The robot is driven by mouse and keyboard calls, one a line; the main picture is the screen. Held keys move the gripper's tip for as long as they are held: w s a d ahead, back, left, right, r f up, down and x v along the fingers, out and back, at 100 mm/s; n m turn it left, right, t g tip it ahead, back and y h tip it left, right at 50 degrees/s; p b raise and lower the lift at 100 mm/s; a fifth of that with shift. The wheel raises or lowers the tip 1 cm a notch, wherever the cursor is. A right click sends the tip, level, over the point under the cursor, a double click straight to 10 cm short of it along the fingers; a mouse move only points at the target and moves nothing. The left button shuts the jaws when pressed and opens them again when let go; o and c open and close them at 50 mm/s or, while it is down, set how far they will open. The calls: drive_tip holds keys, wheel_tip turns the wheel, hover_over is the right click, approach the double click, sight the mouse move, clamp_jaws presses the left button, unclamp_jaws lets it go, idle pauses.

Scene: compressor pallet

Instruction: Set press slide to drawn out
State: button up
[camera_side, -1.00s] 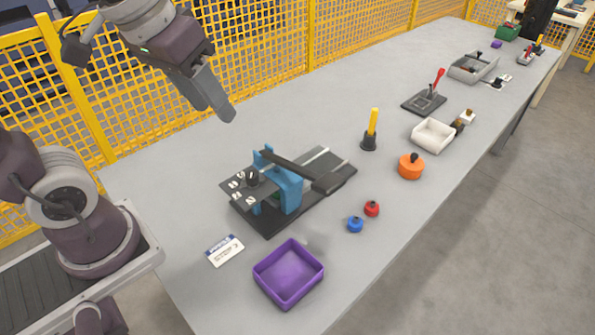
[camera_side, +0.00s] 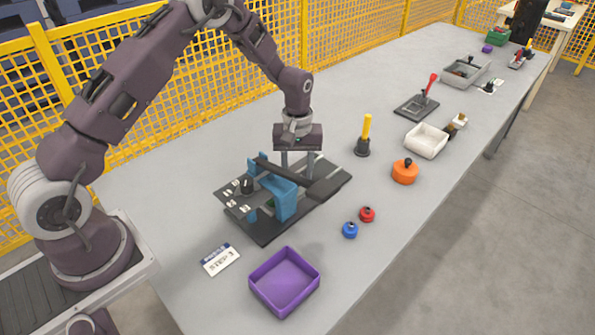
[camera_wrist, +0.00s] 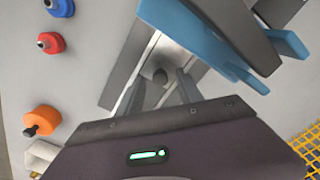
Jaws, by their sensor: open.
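In the wrist view, the blue frame (camera_wrist: 190,35) and lever (camera_wrist: 232,30) are at upper right. My gripper (camera_side: 297,172) points down over the right rear part of the press.
A purple tray (camera_side: 285,283), blue knob (camera_side: 350,230), red knob (camera_side: 367,214) and orange knob (camera_side: 405,172) are in front and right. A yellow-handled tool (camera_side: 365,135) stands nearby.

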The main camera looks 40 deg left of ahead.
drive_tip(key=shift+f, duration=0.35)
clamp_jaws()
idle(1.2)
